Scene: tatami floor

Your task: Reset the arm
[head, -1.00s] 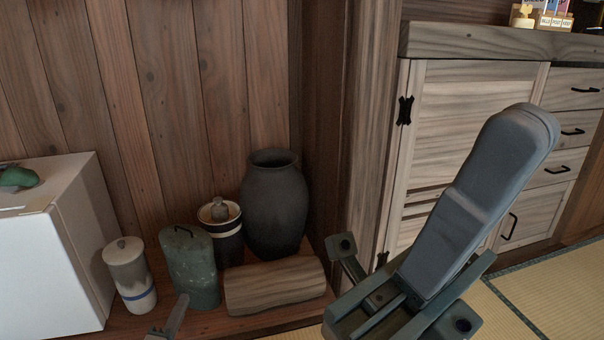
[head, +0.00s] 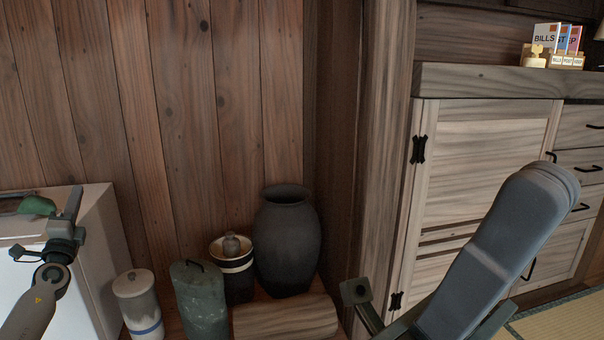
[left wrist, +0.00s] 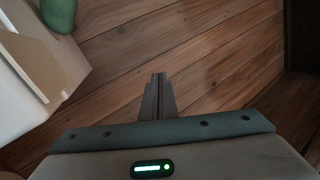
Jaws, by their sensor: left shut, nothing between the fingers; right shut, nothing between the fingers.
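My left gripper (head: 74,203) is raised at the left of the head view, in front of the white box as seen from there. Its fingers point up and are closed together with nothing between them. In the left wrist view the same shut fingers (left wrist: 158,88) stand out against the wooden planks, touching nothing that I can see. My right gripper does not show in either view.
A white box (head: 95,235) with a green item (head: 38,205) on top stands at left. Beside it are a striped canister (head: 138,300), green container (head: 200,300), lidded jar (head: 234,275), dark vase (head: 286,245) and wood block (head: 285,320). A cabinet (head: 480,170) stands right.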

